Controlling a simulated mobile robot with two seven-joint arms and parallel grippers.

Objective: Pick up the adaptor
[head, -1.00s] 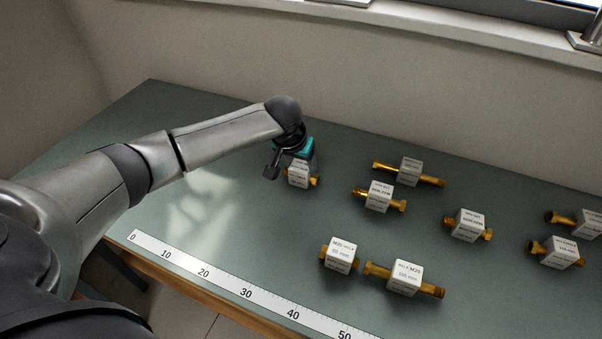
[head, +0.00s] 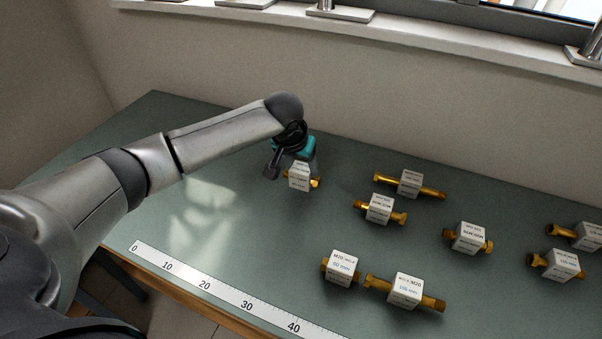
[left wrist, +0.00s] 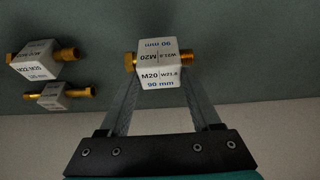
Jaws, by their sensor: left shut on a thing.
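The adaptor (head: 300,178) in my left gripper is a short brass fitting with a white cube label around its middle. In the left wrist view the adaptor (left wrist: 158,70) reads M20, W21.8 and 90 mm, with brass ends out on both sides. My left gripper (head: 301,166) is shut on it from above, and its two fingers (left wrist: 163,85) reach the label's sides. I cannot tell whether the adaptor still touches the table. My right gripper is not in view.
Several other labelled brass adaptors lie on the green table (head: 215,250), such as a long one (head: 410,184), a nearer one (head: 380,209) and two at the front (head: 341,268) (head: 404,290). A white ruler strip (head: 205,286) runs along the front edge. A wall stands behind.

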